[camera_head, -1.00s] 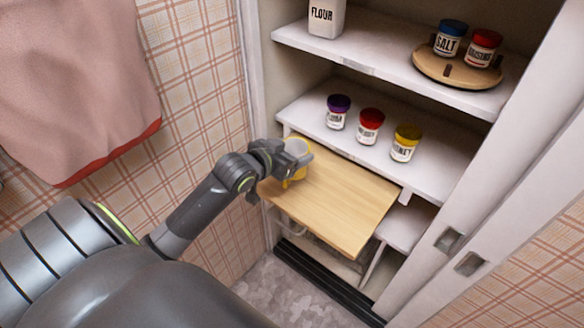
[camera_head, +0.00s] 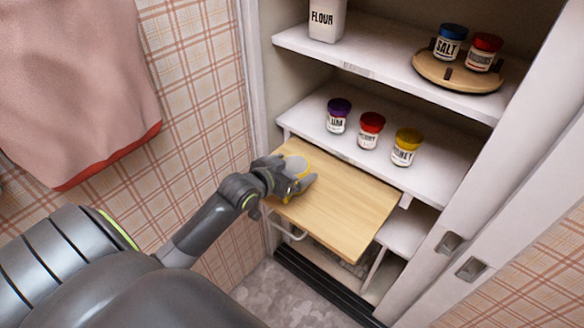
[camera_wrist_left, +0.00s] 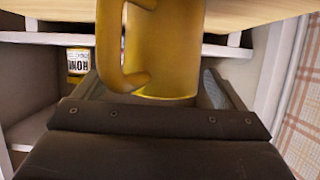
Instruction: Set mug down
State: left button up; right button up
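The yellow mug (camera_wrist_left: 172,55) fills the middle of the left wrist view, with its handle (camera_wrist_left: 110,45) on the left side. That view looks upside down, so its base points toward the board and is cut off by the frame. In the head view the mug (camera_head: 301,167) looks upright on or just over the left part of the wooden pull-out board (camera_head: 345,210). My left gripper (camera_head: 290,180) is around the mug, its fingers spread to either side and apparently apart from it. Contact under the mug is hidden. My right gripper is not in view.
Jars with purple, red and yellow (camera_head: 405,147) lids stand on the shelf behind the board. Above are a flour container (camera_head: 326,20) and a round wooden tray (camera_head: 440,75) with two jars. The board's middle and right are bare. Cabinet doors (camera_head: 500,190) border the right.

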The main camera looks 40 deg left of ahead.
pick_arm(q)
jog(key=shift+r, duration=0.2)
jog(key=v, duration=1.2)
jog(key=shift+p, duration=0.4)
jog(key=shift+f, duration=0.1)
